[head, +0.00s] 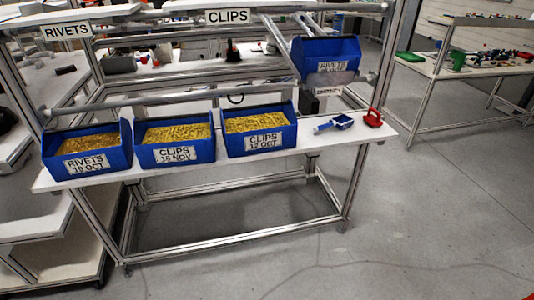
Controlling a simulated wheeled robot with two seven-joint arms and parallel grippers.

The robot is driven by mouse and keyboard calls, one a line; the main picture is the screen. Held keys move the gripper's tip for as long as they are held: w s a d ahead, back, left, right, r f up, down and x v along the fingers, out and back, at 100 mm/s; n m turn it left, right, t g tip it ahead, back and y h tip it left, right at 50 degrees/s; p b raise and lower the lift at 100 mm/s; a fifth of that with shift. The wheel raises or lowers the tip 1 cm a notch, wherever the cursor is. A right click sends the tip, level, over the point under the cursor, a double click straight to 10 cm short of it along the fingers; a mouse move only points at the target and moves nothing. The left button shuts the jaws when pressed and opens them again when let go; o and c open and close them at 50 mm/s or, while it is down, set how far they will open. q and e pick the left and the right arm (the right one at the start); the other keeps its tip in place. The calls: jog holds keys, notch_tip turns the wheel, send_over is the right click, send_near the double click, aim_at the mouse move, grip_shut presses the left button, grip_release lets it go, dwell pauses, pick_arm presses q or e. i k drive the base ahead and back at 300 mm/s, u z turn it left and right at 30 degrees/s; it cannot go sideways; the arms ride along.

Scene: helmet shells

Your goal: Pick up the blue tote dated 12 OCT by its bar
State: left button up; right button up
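Three blue totes with gold-coloured parts stand in a row on the white shelf of a metal rack. The left tote (118,160) is labelled RIVETS with an OCT date, its day hard to read. The middle tote (176,156) reads CLIPS with a NOV date. The right tote (261,145) reads CLIPS with what looks like an OCT date, its day too small to be sure. A fourth blue tote (326,50) sits higher on a sloped rail, its label reading RIVETS and its date unreadable. I cannot make out a bar on any tote for certain. Neither gripper is in view.
A blue-and-white tool (334,123) and a red object (373,118) lie right of the row on the shelf (310,142). A horizontal rail (170,100) runs behind the totes. RIVETS and CLIPS signs hang above. Floor in front and right is clear; another table (480,72) stands behind right.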

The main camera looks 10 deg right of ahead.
aim_at(260, 128)
jog(key=z, duration=1.05)
jog(key=i, duration=1.05)
jog(key=u, duration=0.3)
